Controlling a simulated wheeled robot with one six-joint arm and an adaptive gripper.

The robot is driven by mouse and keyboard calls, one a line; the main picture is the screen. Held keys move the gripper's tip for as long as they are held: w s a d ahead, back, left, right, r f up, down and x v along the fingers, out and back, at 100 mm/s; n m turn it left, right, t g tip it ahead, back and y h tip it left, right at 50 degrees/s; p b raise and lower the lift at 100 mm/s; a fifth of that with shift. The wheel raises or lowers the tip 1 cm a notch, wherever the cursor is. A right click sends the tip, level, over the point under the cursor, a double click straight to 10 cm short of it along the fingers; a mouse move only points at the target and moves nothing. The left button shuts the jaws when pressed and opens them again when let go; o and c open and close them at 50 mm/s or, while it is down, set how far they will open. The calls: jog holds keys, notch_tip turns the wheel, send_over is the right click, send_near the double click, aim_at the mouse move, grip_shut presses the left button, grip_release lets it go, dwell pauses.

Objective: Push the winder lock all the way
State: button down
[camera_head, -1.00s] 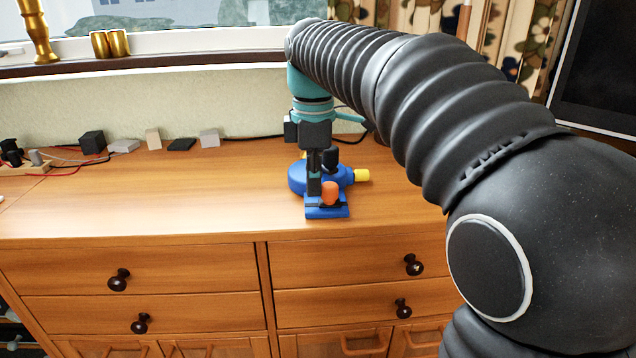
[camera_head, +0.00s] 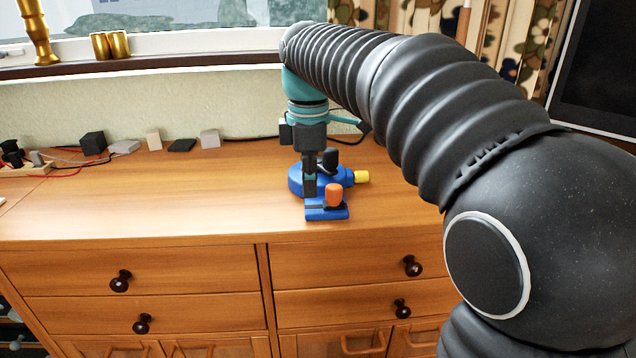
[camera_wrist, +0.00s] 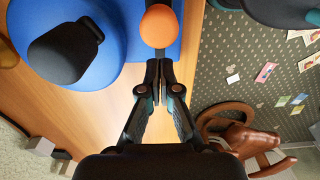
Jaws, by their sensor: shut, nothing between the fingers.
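The winder is a blue device (camera_head: 295,180) with a round body, a black knob (camera_head: 329,158) and a yellow end (camera_head: 361,177), standing on the wooden dresser top. An orange knob (camera_head: 334,194) stands on its flat blue front base (camera_head: 326,213); which part is the lock is not certain. My gripper (camera_head: 310,192) is shut and empty, pointing down just left of the orange knob. In the wrist view, my fingertips (camera_wrist: 158,72) lie close below the orange knob (camera_wrist: 159,26), with the black knob (camera_wrist: 65,52) to the left. Contact cannot be told.
Small dark and pale blocks (camera_head: 153,139) and cables line the back of the dresser top (camera_head: 150,205). A wooden board with parts (camera_head: 25,166) is at the far left. The top left of the winder is clear. Brass pieces (camera_head: 110,44) stand on the windowsill.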

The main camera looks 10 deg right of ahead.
jog(key=shift+r+p, duration=1.15)
jog(key=shift+r, duration=2.3)
jog(key=shift+d, duration=0.1)
jog(key=s+d+f+m+t, duration=0.2)
jog(key=s+d+f+m, duration=0.3)
jog(key=s+f+m, duration=0.3)
jog(key=s+d+f+m+t, duration=0.3)
jog(key=s+d+f+m, duration=0.2)
jog(key=s+f+m, duration=0.3)
jog(key=s+m, duration=0.1)
jog(key=s, duration=0.3)
jog(key=shift+s+d+m+t, duration=0.15)
jog(key=shift+s+m+t, duration=0.15)
jog(key=shift+s, duration=0.05)
